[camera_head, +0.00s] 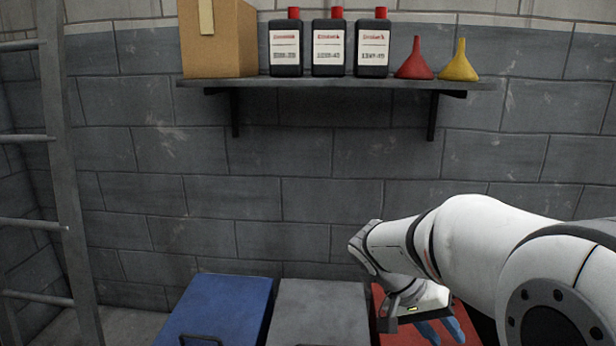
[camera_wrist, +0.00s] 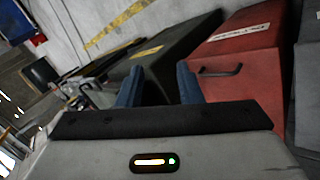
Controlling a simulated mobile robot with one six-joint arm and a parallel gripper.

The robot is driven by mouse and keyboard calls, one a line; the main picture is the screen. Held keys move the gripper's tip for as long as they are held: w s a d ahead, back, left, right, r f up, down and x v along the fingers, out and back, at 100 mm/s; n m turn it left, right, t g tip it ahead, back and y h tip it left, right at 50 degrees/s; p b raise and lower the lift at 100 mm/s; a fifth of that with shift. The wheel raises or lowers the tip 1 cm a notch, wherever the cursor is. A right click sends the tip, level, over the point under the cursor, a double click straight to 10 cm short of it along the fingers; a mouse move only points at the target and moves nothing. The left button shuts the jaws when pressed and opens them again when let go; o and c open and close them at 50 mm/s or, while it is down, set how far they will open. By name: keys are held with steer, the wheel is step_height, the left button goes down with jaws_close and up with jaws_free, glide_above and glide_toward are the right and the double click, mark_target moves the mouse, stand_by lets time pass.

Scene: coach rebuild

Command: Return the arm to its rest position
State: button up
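My white arm (camera_head: 470,240) reaches in from the right edge of the head view, with its wrist low over the red box. My gripper (camera_head: 441,329) hangs at the bottom right of that view, partly cut off by the frame. In the wrist view, the gripper's two blue fingers (camera_wrist: 158,78) stand apart with nothing between them. The red box (camera_head: 398,330) is largely hidden behind the wrist; its handle and lid label show in the wrist view (camera_wrist: 240,52).
A blue box (camera_head: 220,305) and a grey box (camera_head: 318,308) stand left of the red one. A shelf (camera_head: 335,84) above holds a carton (camera_head: 217,45), bottles (camera_head: 328,50) and two funnels (camera_head: 415,62). A ladder (camera_head: 66,180) stands left. A dark box (camera_wrist: 165,58) shows beyond the fingers.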

steer(key=s+a+r+n+t+y+p, duration=0.2)
steer(key=s+a+r+n+y+p, duration=0.1)
steer(key=r+p, duration=0.5)
steer(key=s+a+r+n+t+y+p, duration=0.2)
steer(key=s+a+r+y+p, duration=0.2)
steer(key=s+a+r+p, duration=0.1)
step_height(320, 180, up, 3)
steer(key=s+p, duration=0.1)
steer(key=p, duration=0.1)
steer(key=shift+a+n+t+y+p, duration=0.2)
steer(key=shift+n+t+y+p, duration=0.1)
steer(key=shift+n+y+p, duration=0.1)
